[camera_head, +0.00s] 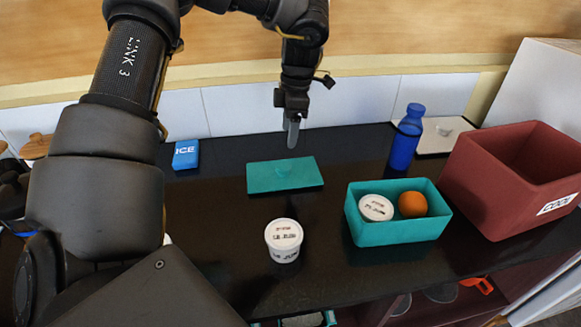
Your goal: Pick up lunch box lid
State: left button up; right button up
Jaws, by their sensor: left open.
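The teal lunch box lid (298,181) lies flat on the black counter, with a small knob at its middle. My left gripper (292,138) points down just above and behind the lid's knob, apart from it as far as I can tell. It is open, seen edge-on, with nothing visible in it. The open teal lunch box (400,233) stands to the right of the lid. It holds a white tub (376,208) and an orange (412,204). My right gripper is not in view.
A white lidded cup (284,240) stands in front of the lid. A blue ice pack (186,154) lies to the left. A blue bottle (406,137) and a large dark red cooler box (518,180) stand to the right. The back wall is close behind the gripper.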

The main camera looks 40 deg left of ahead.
aim_at(284, 166)
pick_arm(q)
jog(key=shift+s+a+f, duration=0.1)
jog(key=shift+s+f, duration=0.25)
jog(key=shift+f, duration=0.2)
jog(key=shift+s+f, duration=0.35)
jog(key=shift+f, duration=0.2)
jog(key=shift+w+a+f, duration=0.1)
jog(key=shift+f, duration=0.55)
jog(key=shift+w+a+f, duration=0.1)
jog(key=shift+f, duration=0.75)
jog(key=shift+s, duration=0.1)
jog(key=shift+s+f, duration=0.15)
jog(key=shift+f, duration=0.25)
notch_tip(284, 166, down, 4)
jog(key=shift+s+r+p, duration=0.1)
jog(key=shift+r+p, duration=0.05)
jog(key=shift+p, duration=0.4)
jog(key=shift+f, duration=0.35)
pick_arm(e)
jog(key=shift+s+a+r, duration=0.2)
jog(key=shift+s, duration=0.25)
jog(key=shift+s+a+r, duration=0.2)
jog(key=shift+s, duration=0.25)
